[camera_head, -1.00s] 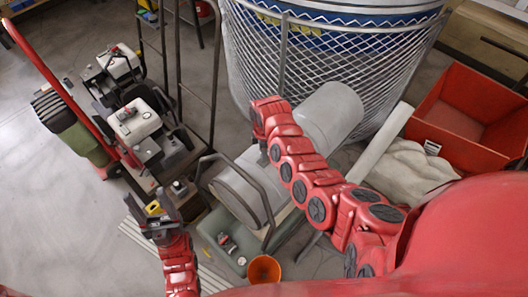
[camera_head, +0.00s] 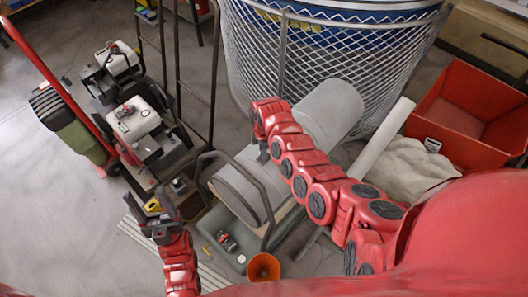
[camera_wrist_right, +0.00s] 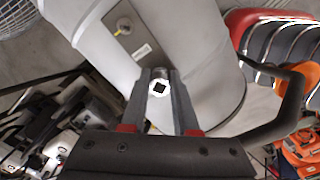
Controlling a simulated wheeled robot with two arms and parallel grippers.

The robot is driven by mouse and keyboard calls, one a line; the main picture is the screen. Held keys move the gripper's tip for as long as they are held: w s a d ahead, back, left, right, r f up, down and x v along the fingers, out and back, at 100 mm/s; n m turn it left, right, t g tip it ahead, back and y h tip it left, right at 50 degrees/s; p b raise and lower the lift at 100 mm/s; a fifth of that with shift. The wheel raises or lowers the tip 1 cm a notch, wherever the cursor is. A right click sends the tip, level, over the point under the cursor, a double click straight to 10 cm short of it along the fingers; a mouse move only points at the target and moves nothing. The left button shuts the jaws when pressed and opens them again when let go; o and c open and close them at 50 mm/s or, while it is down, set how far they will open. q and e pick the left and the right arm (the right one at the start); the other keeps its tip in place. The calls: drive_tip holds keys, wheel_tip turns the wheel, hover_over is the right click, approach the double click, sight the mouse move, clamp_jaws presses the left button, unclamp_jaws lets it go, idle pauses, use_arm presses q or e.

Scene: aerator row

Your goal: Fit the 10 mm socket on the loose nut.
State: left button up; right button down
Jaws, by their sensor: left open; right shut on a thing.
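In the right wrist view, a small bright metal socket (camera_wrist_right: 159,88) with a dark square hole facing the camera sits between my fingertips. My right gripper (camera_wrist_right: 160,80) is shut on it, in front of a grey roller drum (camera_wrist_right: 185,35). In the head view the right gripper (camera_head: 262,152) is over that drum, mostly hidden by its own arm. My left gripper (camera_head: 155,207) is open at the lower left, beside the machine's base.
A bent dark handle (camera_head: 262,190) arches close beside the drum. A green tray (camera_head: 211,228) with small tools and an orange funnel-like container (camera_head: 264,267) are below. Small-engine machines (camera_head: 132,118) stand left, a mesh-wrapped tank (camera_head: 330,60) behind, and a red bin (camera_head: 455,125) right.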

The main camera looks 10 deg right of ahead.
drive_tip(key=shift+a+f, duration=0.1)
drive_tip(key=c, duration=0.6)
unclamp_jaws()
wheel_tip(320, 180, up, 7)
drive_tip(key=p, duration=0.7)
drive_tip(key=shift+r, duration=0.2)
drive_tip(key=shift+f, duration=0.15)
